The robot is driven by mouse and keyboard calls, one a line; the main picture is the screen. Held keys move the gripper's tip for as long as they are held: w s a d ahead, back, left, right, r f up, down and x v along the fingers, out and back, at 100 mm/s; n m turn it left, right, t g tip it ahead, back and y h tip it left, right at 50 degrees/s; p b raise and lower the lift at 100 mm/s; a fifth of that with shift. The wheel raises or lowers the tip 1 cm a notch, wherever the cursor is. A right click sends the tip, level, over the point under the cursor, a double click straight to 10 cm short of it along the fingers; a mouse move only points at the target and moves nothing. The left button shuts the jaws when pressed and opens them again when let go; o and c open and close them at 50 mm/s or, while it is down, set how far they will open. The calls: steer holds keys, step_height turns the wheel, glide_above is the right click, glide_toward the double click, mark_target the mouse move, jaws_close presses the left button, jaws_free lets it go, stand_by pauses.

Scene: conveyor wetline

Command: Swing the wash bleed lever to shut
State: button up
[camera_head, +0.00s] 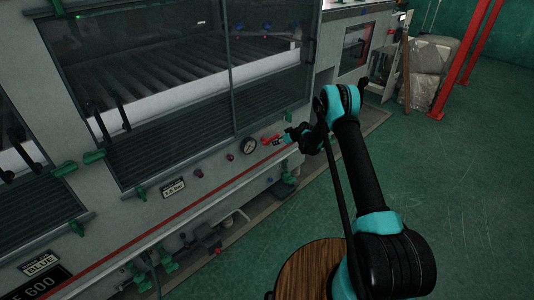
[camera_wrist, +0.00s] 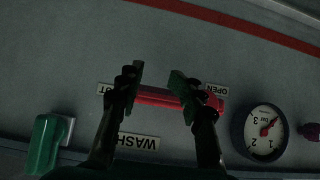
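The red wash bleed lever (camera_wrist: 158,97) lies level across the grey panel in the wrist view. It runs between a partly covered label (camera_wrist: 104,88) on the left and the OPEN label (camera_wrist: 217,90) on the right. An upside-down WASH label (camera_wrist: 138,142) sits below it. My gripper (camera_wrist: 157,90) is open, with one dark finger over the left part of the lever and the other over its right part. The fingers hide parts of the lever; I cannot tell whether they touch it. In the head view my gripper (camera_head: 286,138) is at the panel beside the red lever (camera_head: 276,141).
A round pressure gauge (camera_wrist: 264,132) is right of the lever in the wrist view. A green handle (camera_wrist: 46,143) is at the left, and a dark red knob (camera_wrist: 310,131) at the right edge. A wooden round top (camera_head: 307,270) is low in the head view.

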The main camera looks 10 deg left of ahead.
steer(key=shift+a+r+v, duration=0.15)
steer(key=shift+v, duration=1.15)
steer(key=shift+a+r+v, duration=0.1)
steer(key=shift+r+v, duration=0.05)
steer(key=shift+v, duration=1.15)
steer(key=shift+w, duration=0.1)
steer(key=shift+d, duration=0.1)
steer(key=s+d+r+m+h, duration=0.2)
steer(key=s+d+r, duration=0.5)
steer(key=s+r, duration=0.35)
steer(key=s+d+r+m+h, duration=0.2)
steer(key=s+d+r+m, duration=0.1)
steer(key=s+d+r, duration=0.65)
steer(key=s+d+m+h, duration=0.1)
steer(key=s+d, duration=0.2)
steer(key=s, duration=0.8)
steer(key=s+d+r+m+g+h, duration=0.1)
steer(key=s+d, duration=0.3)
steer(key=s, duration=0.8)
steer(key=s+d+r+m+h, duration=0.1)
steer(key=s+d+m, duration=0.2)
steer(key=s, duration=0.9)
steer(key=shift+d+g+h, duration=0.4)
steer(key=shift+d, duration=0.15)
